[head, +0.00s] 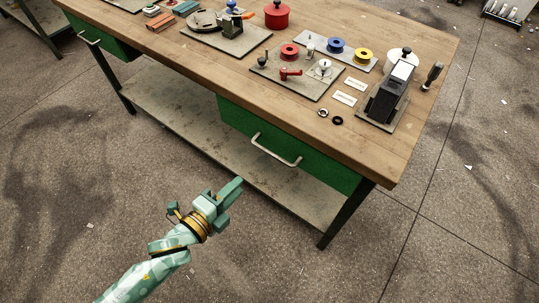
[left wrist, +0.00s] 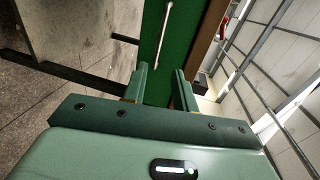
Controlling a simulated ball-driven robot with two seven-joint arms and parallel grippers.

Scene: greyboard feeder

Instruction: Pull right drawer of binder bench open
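The binder bench (head: 200,75) has a wooden top, and its right drawer (head: 318,168) has a green front that looks shut under the top. A pale bar handle (head: 275,153) runs across this front, and it also shows in the left wrist view (left wrist: 161,35). My left gripper (head: 232,199) is below and to the left of the handle in the head view, apart from it. In the left wrist view its two fingers (left wrist: 161,72) stand apart with nothing between them, and the handle lies beyond their tips. My right gripper is in no view.
A second green drawer (head: 98,40) with a handle is at the bench's left end. A lower shelf (head: 180,115) and dark legs (head: 345,215) stand below. Tools, spools and a black device (head: 391,90) are on the top. The floor in front is clear apart from small scraps.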

